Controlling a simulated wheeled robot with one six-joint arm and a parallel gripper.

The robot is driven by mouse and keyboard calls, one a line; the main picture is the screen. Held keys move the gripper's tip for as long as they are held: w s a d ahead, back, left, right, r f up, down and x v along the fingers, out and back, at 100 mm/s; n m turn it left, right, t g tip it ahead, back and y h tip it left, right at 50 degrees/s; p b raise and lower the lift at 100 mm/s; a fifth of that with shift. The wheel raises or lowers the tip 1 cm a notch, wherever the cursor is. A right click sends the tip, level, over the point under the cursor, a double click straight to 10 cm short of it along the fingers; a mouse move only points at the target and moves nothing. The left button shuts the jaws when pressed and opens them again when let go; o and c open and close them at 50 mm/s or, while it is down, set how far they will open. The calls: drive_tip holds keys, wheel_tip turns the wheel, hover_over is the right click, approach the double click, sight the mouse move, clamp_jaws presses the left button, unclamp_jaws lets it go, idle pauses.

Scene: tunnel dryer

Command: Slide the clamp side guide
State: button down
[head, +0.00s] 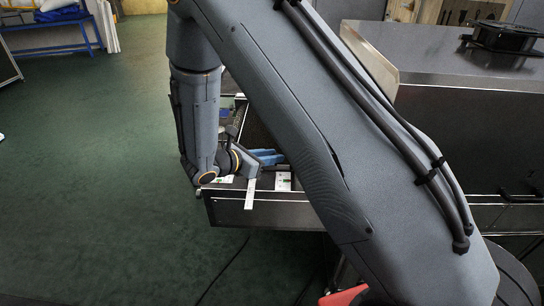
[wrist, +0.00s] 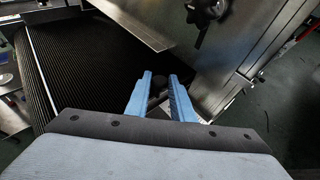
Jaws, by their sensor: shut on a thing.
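My gripper (wrist: 160,92) has two blue fingers, one on each side of a small dark knob (wrist: 159,82) in the wrist view. It is shut on this knob, which looks like part of the side guide's clamp. The fingers partly hide it, and what lies under it is too dark to make out. A thin metal plate (wrist: 132,22), possibly the side guide, runs above the dark ribbed conveyor belt (wrist: 75,65). In the head view my gripper (head: 270,157) is low over the machine's infeed end, and my arm hides much of that area.
A steel machine wall (wrist: 225,55) with a black knob (wrist: 206,10) stands right of the fingers in the wrist view. The head view shows the infeed's metal front panel (head: 265,213) and a motor-like black unit (head: 503,37) on top. Green floor (head: 90,150) is open at left.

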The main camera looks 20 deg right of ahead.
drive_tip(key=w+d+b, duration=0.1)
drive_tip(key=w, duration=0.2)
drive_tip(key=w+d+b, duration=0.1)
drive_tip(key=w, duration=0.2)
drive_tip(key=w+d+b, duration=0.1)
drive_tip(key=w, duration=0.2)
drive_tip(key=shift+w, duration=0.3)
drive_tip(key=c, duration=1.6)
unclamp_jaws()
drive_tip(key=shift+o, duration=0.2)
drive_tip(key=b+v, duration=0.1)
drive_tip(key=v, duration=0.6)
drive_tip(key=shift+s+a+b, duration=0.25)
drive_tip(key=shift+b, duration=0.1)
drive_tip(key=shift+r, duration=0.15)
